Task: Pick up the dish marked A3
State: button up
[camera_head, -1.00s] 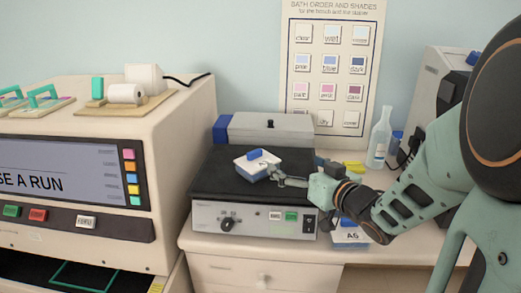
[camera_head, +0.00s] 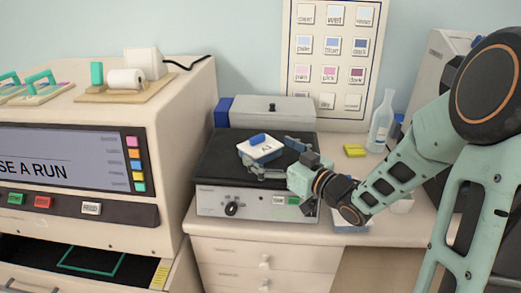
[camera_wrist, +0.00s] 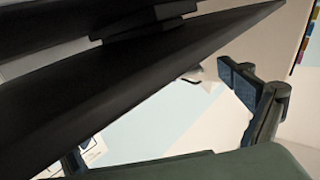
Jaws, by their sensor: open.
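The dish marked A3 (camera_head: 262,150) is white with a blue handle on its lid. In the head view it sits on the black top of the grey-fronted device (camera_head: 215,165). My gripper (camera_head: 272,157) is open at its right side, one finger along the near side and the other toward the far right. The head view does not show clearly whether either finger touches it. In the wrist view my gripper's fingers (camera_wrist: 160,120) are spread, and I cannot make out the dish there.
A grey box with a blue end (camera_head: 270,112) stands behind the device. A clear bottle (camera_head: 381,128) and yellow pieces (camera_head: 354,150) are at the right. Another dish (camera_head: 350,229) is mostly hidden under my arm. The large machine (camera_head: 180,120) stands close on the left.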

aim_at(260, 145)
jog(key=shift+x, duration=1.95)
jog(key=shift+w+d+f, duration=0.1)
jog(key=c, duration=1.5)
jog(key=shift+c, duration=0.2)
